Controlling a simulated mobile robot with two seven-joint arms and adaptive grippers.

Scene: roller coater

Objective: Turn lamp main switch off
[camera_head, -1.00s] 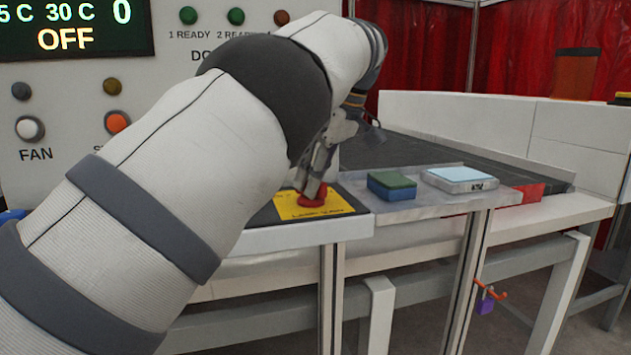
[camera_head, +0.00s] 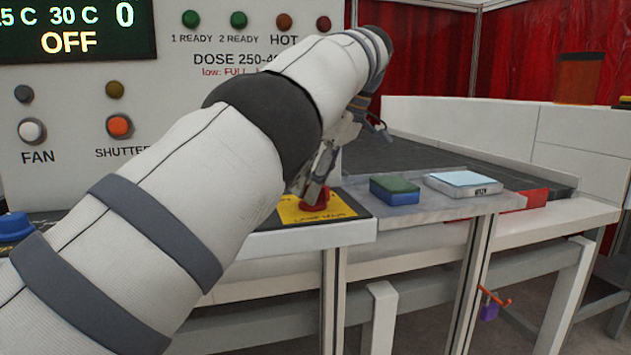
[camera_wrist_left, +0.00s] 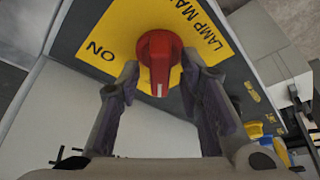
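The lamp main switch is a red rotary knob (camera_head: 315,201) on a yellow plate (camera_head: 340,206) at the front of the bench. In the left wrist view the knob (camera_wrist_left: 158,60) has a white mark pointing toward the bottom of the picture, with "ON" printed to its left and "LAMP MAIN" to its right. My left gripper (camera_head: 318,186) is low at the knob. In the wrist view its fingers (camera_wrist_left: 160,72) are spread, one on each side of the knob, with a small gap visible on the left. Contact on the right is unclear. My right gripper is not in view.
A green and blue block (camera_head: 395,190) and a pale blue-topped pad (camera_head: 462,183) lie right of the switch. The control panel (camera_head: 60,105) with display, fan and shutter buttons stands behind my left arm. A blue object (camera_head: 14,227) shows at the left edge.

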